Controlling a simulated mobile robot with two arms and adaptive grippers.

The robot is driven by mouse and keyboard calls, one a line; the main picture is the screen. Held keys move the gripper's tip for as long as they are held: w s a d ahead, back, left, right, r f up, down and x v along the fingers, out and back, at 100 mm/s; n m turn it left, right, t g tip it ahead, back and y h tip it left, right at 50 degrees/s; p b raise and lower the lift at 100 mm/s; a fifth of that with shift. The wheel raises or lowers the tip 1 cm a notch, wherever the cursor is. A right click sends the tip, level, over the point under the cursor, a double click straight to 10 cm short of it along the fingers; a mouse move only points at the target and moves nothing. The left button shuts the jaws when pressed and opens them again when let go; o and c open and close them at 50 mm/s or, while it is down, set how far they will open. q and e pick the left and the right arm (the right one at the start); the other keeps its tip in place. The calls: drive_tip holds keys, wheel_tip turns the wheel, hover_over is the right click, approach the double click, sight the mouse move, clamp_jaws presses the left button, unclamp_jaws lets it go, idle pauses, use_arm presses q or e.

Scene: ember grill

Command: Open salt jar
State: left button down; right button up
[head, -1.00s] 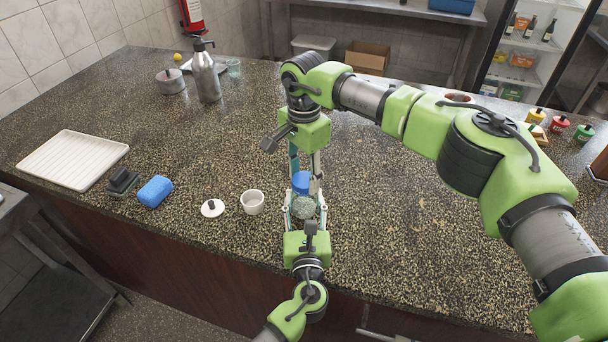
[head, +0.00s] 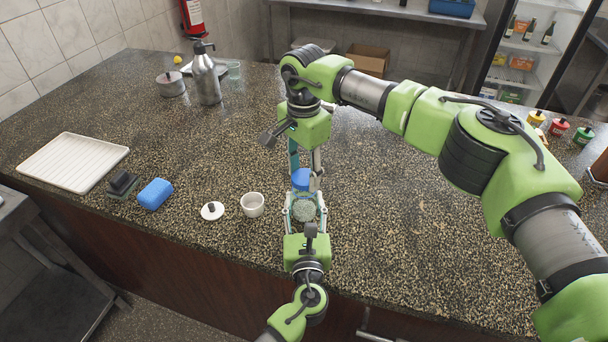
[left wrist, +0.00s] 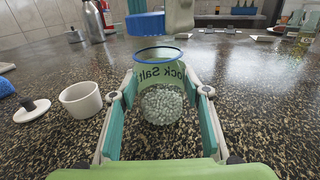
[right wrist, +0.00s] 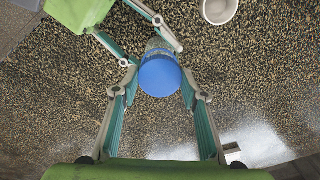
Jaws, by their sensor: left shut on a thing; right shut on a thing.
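The salt jar (head: 304,210) is clear with whitish grains inside and stands on the counter near its front edge. My left gripper (head: 303,200) is shut on the jar's sides. In the left wrist view, the jar (left wrist: 162,105) shows "Rock Salt" lettering and an open rim with a blue ring. The blue lid (left wrist: 145,25) is apart from the rim, above it. My right gripper (head: 304,174) is shut on the lid, which also shows in the head view (head: 301,180) and in the right wrist view (right wrist: 160,76).
A white cup (head: 252,205) and a small white lid with a black knob (head: 212,211) sit left of the jar. Farther left are a blue sponge (head: 155,194) and a white tray (head: 72,161). The counter right of the jar is clear.

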sight(304, 176)
drive_tip(key=shift+r, duration=0.2)
drive_tip(key=shift+r, duration=2)
use_arm(q)
drive_tip(key=c, duration=1.1)
unclamp_jaws()
drive_tip(key=shift+o, duration=0.2)
